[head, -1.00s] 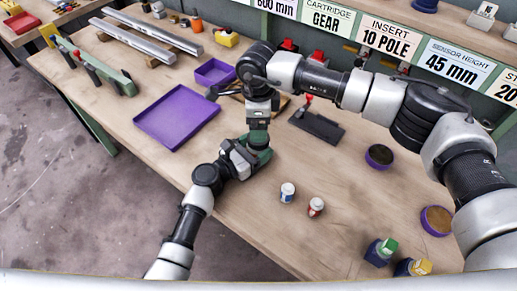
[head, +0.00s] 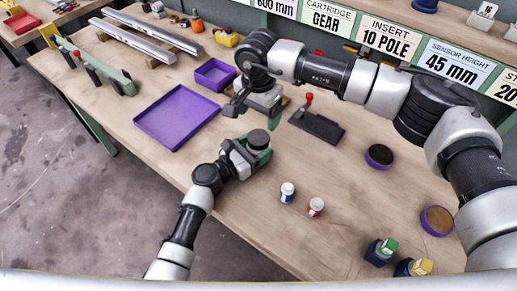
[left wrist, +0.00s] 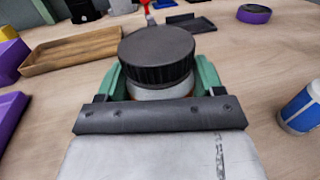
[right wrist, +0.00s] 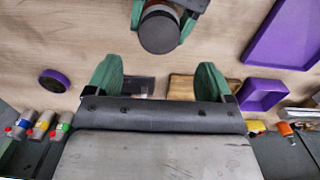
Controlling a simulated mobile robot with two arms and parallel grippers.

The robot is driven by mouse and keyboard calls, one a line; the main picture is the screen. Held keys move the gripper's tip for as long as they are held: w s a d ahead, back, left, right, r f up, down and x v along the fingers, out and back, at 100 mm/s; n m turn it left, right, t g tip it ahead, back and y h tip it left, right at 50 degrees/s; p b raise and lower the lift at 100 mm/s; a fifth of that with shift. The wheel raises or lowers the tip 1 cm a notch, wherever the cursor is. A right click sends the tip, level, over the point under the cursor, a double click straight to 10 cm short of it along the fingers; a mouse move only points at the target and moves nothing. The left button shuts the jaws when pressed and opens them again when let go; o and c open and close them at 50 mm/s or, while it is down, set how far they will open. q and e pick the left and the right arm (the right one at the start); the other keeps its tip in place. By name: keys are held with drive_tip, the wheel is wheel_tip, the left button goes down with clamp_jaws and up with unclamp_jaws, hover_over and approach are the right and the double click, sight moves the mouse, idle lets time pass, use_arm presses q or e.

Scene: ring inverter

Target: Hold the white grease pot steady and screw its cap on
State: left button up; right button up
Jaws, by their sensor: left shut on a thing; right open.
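The white grease pot (left wrist: 160,93) stands between the green fingers of my left gripper (left wrist: 161,78), which is shut on it. Its wide black ribbed cap (left wrist: 157,52) sits on top and looks level in the left wrist view. The cap also shows in the head view (head: 258,138) and from above in the right wrist view (right wrist: 159,31). Most of the pot is hidden by the cap and fingers. My right gripper (right wrist: 160,68) is open and empty, apart from the cap, above and behind it in the head view (head: 254,110).
A purple tray (head: 177,140) and purple bin (head: 214,87) lie to the left. A dark fixture with a red knob (head: 318,127) stands right of the grippers. Two small bottles (head: 288,192) stand nearer the front edge. Round purple dishes (head: 379,166) lie to the right.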

sight(258, 136)
drive_tip(key=shift+f, duration=4)
drive_tip(key=c, duration=0.9)
drive_tip(key=o, duration=1.1)
drive_tip(key=shift+c, duration=0.2)
wheel_tip(258, 136, up, 12)
use_arm(q)
drive_tip(key=o, duration=1.8)
